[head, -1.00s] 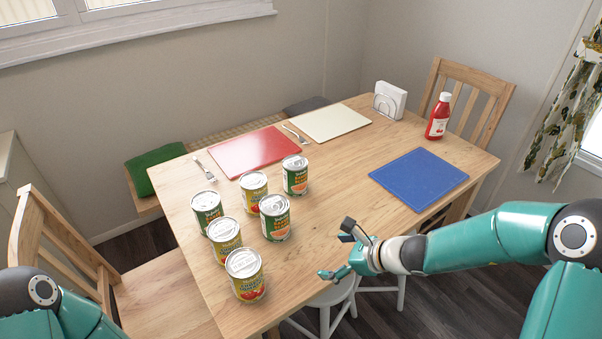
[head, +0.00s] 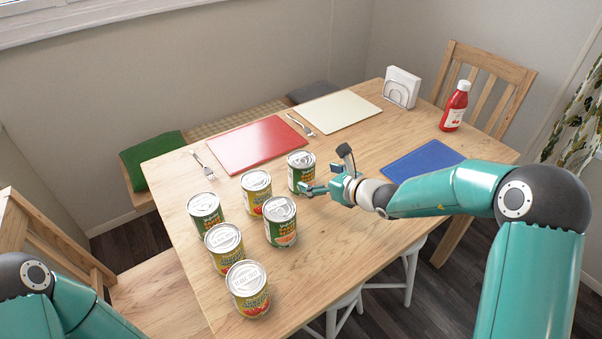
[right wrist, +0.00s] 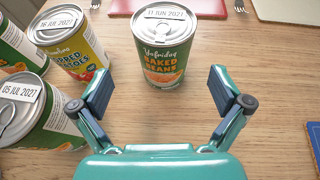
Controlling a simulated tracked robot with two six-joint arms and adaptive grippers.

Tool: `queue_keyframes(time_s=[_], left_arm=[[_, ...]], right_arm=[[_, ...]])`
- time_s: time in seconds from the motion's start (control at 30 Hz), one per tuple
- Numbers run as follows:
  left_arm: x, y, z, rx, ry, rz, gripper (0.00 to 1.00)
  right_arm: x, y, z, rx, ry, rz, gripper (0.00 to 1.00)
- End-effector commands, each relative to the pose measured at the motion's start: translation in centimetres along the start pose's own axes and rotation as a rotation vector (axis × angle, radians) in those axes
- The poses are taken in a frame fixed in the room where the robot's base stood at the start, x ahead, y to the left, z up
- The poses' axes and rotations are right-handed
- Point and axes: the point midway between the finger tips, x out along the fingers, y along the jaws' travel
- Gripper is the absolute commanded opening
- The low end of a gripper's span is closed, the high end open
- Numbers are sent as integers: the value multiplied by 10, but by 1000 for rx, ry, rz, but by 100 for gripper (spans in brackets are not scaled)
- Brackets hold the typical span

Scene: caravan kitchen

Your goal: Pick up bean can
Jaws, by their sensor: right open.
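A green baked beans can (head: 300,178) stands upright at the back right of the group of cans. In the right wrist view the can (right wrist: 165,55) stands straight ahead, centred between my right fingers and just beyond their tips. My right gripper (head: 322,178) is open and empty, low over the table to the right of this can. It also shows in the right wrist view (right wrist: 160,90). Two other green cans, one in front (head: 281,226) and one at the left (head: 205,214), stand in the group. My left gripper is out of view; only part of the left arm shows.
Yellow chopped tomatoes cans (head: 256,198) stand beside the green ones, close to the gripper's left side. A red board (head: 250,146), forks, a cream board (head: 337,113), a blue board (head: 422,160), a napkin holder (head: 402,88) and a ketchup bottle (head: 455,108) lie further off.

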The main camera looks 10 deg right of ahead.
Motion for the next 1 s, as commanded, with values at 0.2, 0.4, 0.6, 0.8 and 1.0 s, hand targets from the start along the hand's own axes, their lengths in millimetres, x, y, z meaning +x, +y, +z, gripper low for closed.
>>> queue_keyframes(time_s=[0.2,0.4,0.6,0.8,1.0], left_arm=[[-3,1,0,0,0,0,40],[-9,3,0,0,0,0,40],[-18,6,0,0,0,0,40],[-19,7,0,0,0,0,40],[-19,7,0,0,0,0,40]], right_arm=[[22,-2,0,2,1,-3,100],[35,-3,5,0,1,-2,100],[62,-6,10,0,2,-1,100],[75,-7,10,1,0,-3,100],[75,-7,10,1,0,-4,97]])
